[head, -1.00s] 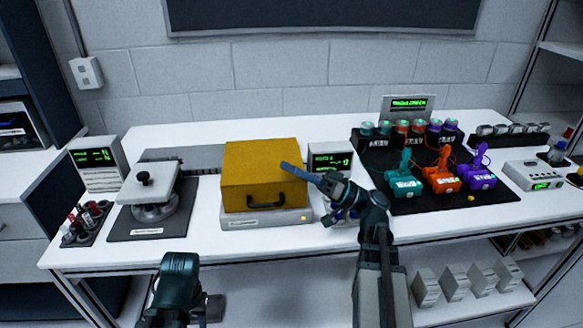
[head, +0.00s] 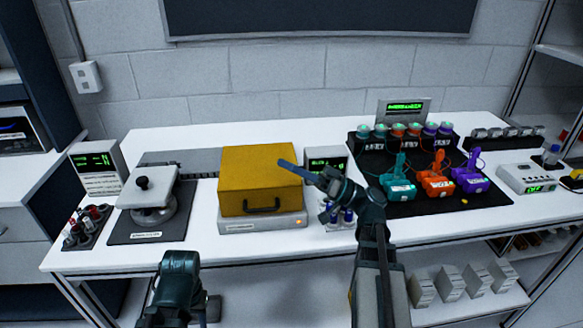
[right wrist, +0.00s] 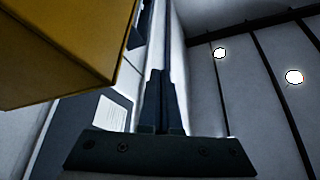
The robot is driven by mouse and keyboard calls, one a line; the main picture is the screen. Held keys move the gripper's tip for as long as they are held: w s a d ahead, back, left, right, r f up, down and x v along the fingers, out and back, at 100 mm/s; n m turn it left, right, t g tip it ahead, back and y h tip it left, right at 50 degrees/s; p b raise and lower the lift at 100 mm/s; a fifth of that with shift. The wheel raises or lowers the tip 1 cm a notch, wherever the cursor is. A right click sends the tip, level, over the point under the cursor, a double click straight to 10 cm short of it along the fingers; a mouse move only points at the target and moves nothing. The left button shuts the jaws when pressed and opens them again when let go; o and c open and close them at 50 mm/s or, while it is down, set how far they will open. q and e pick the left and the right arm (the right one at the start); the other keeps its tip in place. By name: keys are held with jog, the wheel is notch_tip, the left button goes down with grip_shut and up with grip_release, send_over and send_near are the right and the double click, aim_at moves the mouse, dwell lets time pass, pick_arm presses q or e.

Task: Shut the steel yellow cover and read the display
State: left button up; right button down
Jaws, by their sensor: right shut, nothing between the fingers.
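The yellow cover (head: 258,172) sits down on a pale grey base (head: 262,223), its dark handle facing me. Its corner also shows large at the left of the right wrist view (right wrist: 60,45). My right gripper (head: 285,164) is shut and empty, its tips overlapping the cover's right upper edge in the head view. In the right wrist view its fingers (right wrist: 163,105) are together, apart from the cover. A display (head: 327,163) with green digits stands right of the cover, partly hidden by the gripper. My left arm is low at left; its fingertips are not clear.
A black mat (head: 398,208) with teal, orange and purple devices lies on the right. The table's front strip is mostly clear.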

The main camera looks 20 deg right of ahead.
jog(key=shift+w+r+p, duration=0.1)
jog(key=shift+r+p, duration=0.35)
jog(key=shift+r, duration=0.35)
pick_arm(q)
jog(key=f+b, duration=0.3)
jog(key=b, duration=0.2)
jog(key=shift+s+d+f, duration=0.1)
jog(key=shift+d+f, duration=0.1)
jog(key=shift+f, duration=0.15)
pick_arm(e)
jog(key=w+f+v, duration=0.1)
jog(key=v, duration=0.9)
jog(key=shift+w+d, duration=0.3)
jog(key=shift+d, duration=0.05)
